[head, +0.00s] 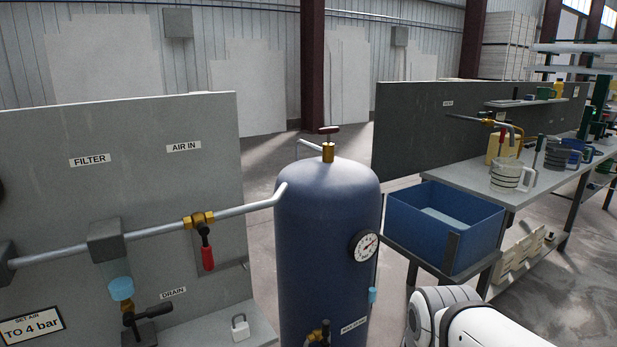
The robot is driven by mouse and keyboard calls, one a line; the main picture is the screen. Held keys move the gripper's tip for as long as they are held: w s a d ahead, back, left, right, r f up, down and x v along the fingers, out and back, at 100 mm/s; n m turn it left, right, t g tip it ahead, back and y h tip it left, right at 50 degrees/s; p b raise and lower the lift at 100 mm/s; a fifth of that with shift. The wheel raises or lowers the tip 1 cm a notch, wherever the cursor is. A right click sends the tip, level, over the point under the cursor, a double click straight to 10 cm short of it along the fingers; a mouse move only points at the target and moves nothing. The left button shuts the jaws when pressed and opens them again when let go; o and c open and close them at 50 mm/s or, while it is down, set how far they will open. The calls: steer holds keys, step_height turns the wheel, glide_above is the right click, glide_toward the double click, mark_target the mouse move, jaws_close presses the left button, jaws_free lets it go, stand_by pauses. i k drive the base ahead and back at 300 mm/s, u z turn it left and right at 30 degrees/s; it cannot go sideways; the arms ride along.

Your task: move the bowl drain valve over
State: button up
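The bowl drain valve (131,319) sits low on the grey panel, directly under the pale blue filter bowl (121,289). Its black lever (153,311) points to the right and slightly up, roughly crosswise to the vertical drain line. A "DRAIN" label (173,293) is just above the lever's end. The grey filter block (106,241) is on the pipe above the bowl. My gripper is out of view; only white links of my arm show at the bottom right, well apart from the valve.
A brass valve (199,220) with a red handle (208,257) hanging down is on the pipe. A padlock (240,327) stands on the panel's ledge. A blue tank (323,220) with a gauge (366,245) stands right of it. A blue bin (425,213) and workbench are farther right.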

mark_target(129, 318)
steer(key=u, duration=1.4)
steer(key=k, duration=1.25)
steer(key=u, duration=0.45)
steer(key=i, duration=1.8)
steer(key=z, duration=0.3)
